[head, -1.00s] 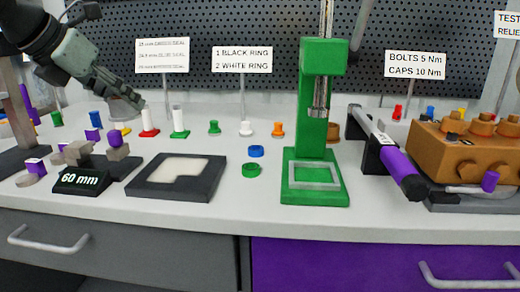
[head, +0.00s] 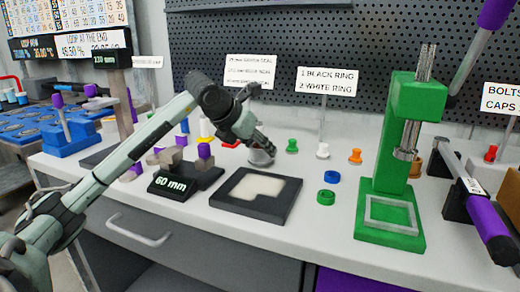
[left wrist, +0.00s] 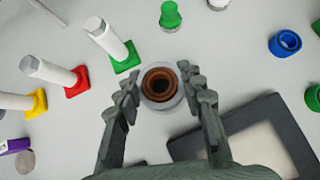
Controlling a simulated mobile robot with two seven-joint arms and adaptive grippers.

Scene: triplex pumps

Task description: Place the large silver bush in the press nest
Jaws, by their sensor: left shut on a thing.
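The large silver bush (head: 262,157) is a short pale ring; in the left wrist view (left wrist: 150,100) it shows from above with a brown inner ring. My left gripper (head: 264,147) is shut on it, and its fingers flank it in the left wrist view (left wrist: 160,82). The bush is behind the black tray, and its height above the bench is hard to judge. The green press (head: 388,160) stands upright to the right, apart from the gripper. Its nest, a grey square frame (head: 391,213), lies on the green base and looks empty. My right gripper is not in view.
A black tray with a pale recess (head: 240,208) and blue (head: 332,177) and green (head: 326,197) rings lie between bush and press. Green (head: 292,146), white (head: 322,150) and orange (head: 355,156) pieces stand behind. A purple-handled tool (head: 480,215) lies right.

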